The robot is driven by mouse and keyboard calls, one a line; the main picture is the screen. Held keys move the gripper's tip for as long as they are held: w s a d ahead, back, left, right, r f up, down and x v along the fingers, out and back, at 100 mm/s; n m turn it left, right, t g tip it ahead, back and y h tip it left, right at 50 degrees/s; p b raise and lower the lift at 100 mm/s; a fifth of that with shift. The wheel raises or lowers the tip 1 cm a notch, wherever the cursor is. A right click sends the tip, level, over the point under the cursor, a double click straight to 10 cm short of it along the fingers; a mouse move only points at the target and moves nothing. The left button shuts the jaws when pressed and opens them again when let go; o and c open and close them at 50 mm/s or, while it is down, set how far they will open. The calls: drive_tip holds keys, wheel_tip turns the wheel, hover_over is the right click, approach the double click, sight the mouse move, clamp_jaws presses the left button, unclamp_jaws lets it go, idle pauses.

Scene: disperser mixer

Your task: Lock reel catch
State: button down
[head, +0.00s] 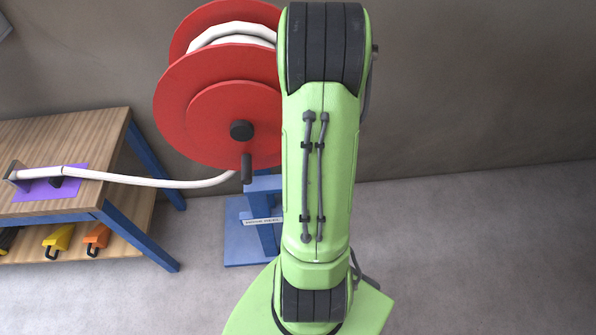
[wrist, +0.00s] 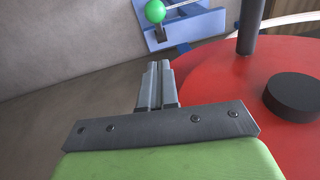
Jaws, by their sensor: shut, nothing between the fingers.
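The red hose reel (head: 215,75) stands on its blue stand (head: 248,240), left of my green arm in the head view. Its black hub (head: 242,130) and dark crank handle (head: 247,168) face me. In the wrist view the red disc (wrist: 232,80) fills the right side. A green ball knob (wrist: 155,12) on a thin metal rod (wrist: 182,7) shows against the blue stand (wrist: 192,25); it looks like the reel catch. My gripper (wrist: 159,66) is shut and empty, just below the knob in the picture, with a visible gap. In the head view my arm hides the gripper and the catch.
A wooden table (head: 75,130) with blue legs stands at the left. A white hose (head: 150,182) runs from the reel to a purple mat (head: 70,180) on it. Yellow and orange tools (head: 96,238) lie on the lower shelf. The floor (head: 480,240) at right is clear.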

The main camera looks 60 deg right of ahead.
drive_tip(key=shift+s+a+f+b, duration=0.2)
drive_tip(key=shift+a+f, duration=0.15)
drive_tip(key=shift+f, duration=0.9)
drive_tip(key=shift+s+a+f+b, duration=0.15)
drive_tip(key=shift+a+f, duration=0.25)
drive_tip(key=shift+f, duration=0.8)
drive_tip(key=shift+s+a+f+b, duration=0.1)
drive_tip(key=shift+a+f+b, duration=0.2)
drive_tip(key=shift+f, duration=0.95)
